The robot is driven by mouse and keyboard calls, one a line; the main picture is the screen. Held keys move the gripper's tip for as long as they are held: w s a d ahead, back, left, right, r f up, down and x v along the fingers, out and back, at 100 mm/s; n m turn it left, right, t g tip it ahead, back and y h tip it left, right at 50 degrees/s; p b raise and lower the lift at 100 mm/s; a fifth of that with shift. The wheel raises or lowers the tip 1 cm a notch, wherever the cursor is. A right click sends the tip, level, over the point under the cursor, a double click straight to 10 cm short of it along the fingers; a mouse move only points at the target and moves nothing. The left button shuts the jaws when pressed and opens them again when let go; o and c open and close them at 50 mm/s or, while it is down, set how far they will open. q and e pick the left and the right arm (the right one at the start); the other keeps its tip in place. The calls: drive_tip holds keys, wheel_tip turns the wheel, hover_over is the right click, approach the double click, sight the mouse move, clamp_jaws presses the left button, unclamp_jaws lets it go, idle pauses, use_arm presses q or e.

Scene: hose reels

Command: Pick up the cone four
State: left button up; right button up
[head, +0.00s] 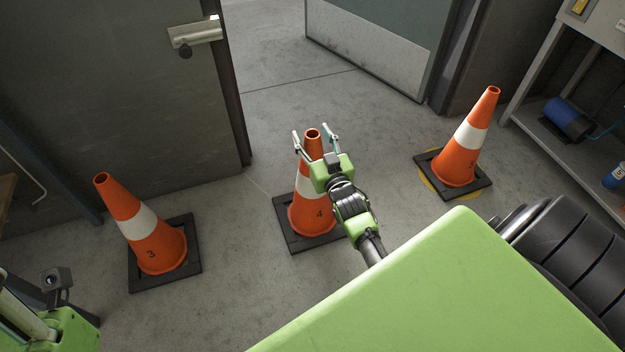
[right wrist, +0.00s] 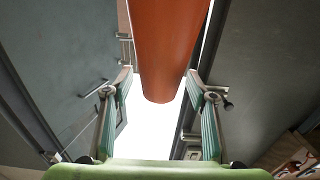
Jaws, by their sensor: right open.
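Cone four (head: 310,212) is an orange traffic cone with a white band and a black square base, upright on the floor in the middle of the head view. My right gripper (head: 313,131) is open, with its two fingers on either side of the cone's narrow top. The gripper body and wrist hide part of the cone's right side. In the right wrist view the orange cone top (right wrist: 168,50) sits between the open fingers (right wrist: 158,78), with gaps on both sides. Part of my left arm shows at the lower left of the head view; its fingers are not visible.
Cone three (head: 150,238) stands to the left. Another cone (head: 464,152) stands to the right on a yellow floor mark (head: 428,185). A grey door (head: 110,90) is behind. A shelf (head: 590,150) with a blue cylinder (head: 568,118) is at far right.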

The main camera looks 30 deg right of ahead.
clamp_jaws()
drive_tip(key=shift+r, duration=0.35)
drive_tip(key=shift+w+f, duration=0.1)
